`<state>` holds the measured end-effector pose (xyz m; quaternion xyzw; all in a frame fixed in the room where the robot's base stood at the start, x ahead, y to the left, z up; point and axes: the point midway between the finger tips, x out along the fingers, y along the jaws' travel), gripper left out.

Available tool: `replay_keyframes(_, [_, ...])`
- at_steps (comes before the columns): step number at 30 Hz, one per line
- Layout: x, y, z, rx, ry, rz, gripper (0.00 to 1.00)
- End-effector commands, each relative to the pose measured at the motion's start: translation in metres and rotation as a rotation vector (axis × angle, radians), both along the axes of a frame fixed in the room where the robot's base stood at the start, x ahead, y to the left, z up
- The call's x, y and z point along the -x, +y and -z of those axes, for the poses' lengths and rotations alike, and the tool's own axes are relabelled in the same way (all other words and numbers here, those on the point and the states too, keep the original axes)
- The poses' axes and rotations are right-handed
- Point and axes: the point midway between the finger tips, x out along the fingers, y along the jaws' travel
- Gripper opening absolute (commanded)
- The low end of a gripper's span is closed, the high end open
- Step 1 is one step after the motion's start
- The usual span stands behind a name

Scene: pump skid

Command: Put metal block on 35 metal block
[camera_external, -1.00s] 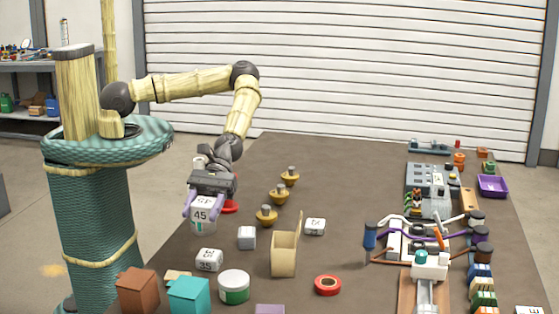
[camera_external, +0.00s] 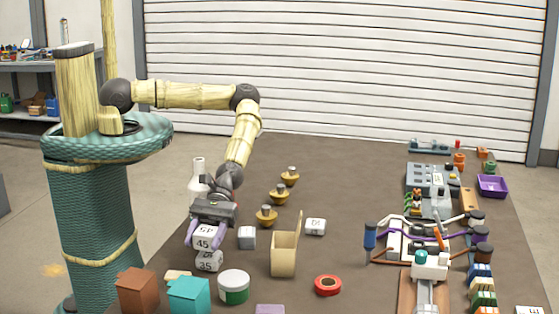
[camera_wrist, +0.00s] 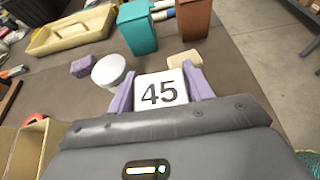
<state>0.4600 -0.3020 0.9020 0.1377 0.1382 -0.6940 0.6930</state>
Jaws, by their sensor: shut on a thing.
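My gripper (camera_external: 207,232) is shut on a white block marked 45 (camera_external: 203,243), held between its purple fingers. The held block also shows in the wrist view (camera_wrist: 161,91), between the fingers. The white block marked 35 (camera_external: 209,264) sits on the table directly below the held block. In the external view the held block's lower edge meets or overlaps the top of the 35 block. I cannot tell whether they touch. The 35 block is hidden in the wrist view.
A white and green round tub (camera_external: 233,288) stands close to the right of the 35 block. A teal bin (camera_external: 189,297) and a brown bin (camera_external: 138,292) stand in front. A tan open box (camera_external: 284,256) and a plain metal block (camera_external: 247,238) are to the right.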

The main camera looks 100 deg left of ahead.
Motion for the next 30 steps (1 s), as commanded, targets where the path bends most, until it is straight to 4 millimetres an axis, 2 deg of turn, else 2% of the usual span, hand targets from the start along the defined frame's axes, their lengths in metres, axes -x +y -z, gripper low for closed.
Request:
replay_keyframes(6, [-0.001, 0.0, 0.021, 0.001, 0.0, -0.001, 0.17])
replay_keyframes(16, [0.0, 0.0, 0.024, 0.001, -0.001, -0.001, 0.17])
replay_keyframes(17, [0.0, 0.0, 0.024, 0.0, -0.001, -0.001, 0.57])
replay_keyframes(19, [0.0, 0.0, 0.024, 0.0, -0.001, -0.001, 0.7])
replay_keyframes(20, [0.0, 0.0, 0.024, 0.0, -0.001, -0.001, 0.73])
replay_keyframes(30, [-0.001, 0.0, 0.021, 0.0, -0.001, -0.001, 0.73])
